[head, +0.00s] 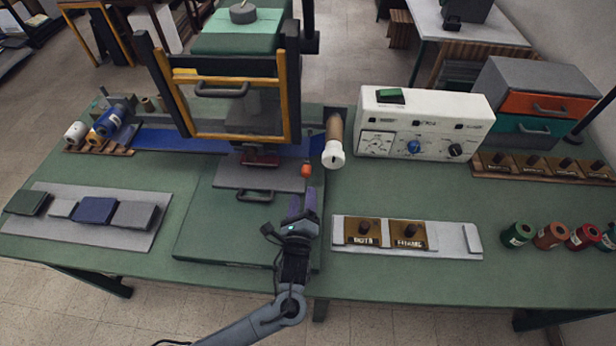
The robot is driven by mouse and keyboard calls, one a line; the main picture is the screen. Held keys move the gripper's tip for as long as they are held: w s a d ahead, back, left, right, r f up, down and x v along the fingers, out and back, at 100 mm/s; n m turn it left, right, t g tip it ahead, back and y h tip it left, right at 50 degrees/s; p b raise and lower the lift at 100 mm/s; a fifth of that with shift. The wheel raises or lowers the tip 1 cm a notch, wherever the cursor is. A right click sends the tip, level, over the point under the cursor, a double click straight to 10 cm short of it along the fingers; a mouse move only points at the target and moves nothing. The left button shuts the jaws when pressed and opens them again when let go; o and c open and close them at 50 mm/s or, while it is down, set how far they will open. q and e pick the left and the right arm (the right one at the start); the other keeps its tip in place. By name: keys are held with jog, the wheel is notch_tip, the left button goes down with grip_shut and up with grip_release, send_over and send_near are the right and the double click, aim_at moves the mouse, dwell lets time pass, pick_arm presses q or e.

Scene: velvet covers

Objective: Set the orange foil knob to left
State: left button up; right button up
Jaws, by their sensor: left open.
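A small orange knob (306,170) shows at the right side of the press, just above the front of the grey press plate (230,176). Its exact setting is too small to tell. My left gripper (303,203) is below it in the picture, with its two purple fingers apart and pointing toward the press. A gap shows between the fingertips and the knob, and nothing is between the fingers. My right gripper is out of view.
The press's yellow-and-black guard frame (285,95) stands behind the knob. A brown roll with a white end (333,154) is close on the right, beside the white control box (425,122). A tray with brass type blocks (455,240) lies right of my gripper.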

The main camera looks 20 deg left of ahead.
aim_at(306, 176)
pick_arm(q)
jog(key=b+x, duration=0.2)
jog(key=x, duration=0.8)
jog(key=shift+w, duration=0.4)
jog(key=shift+c, duration=0.6)
grip_shut()
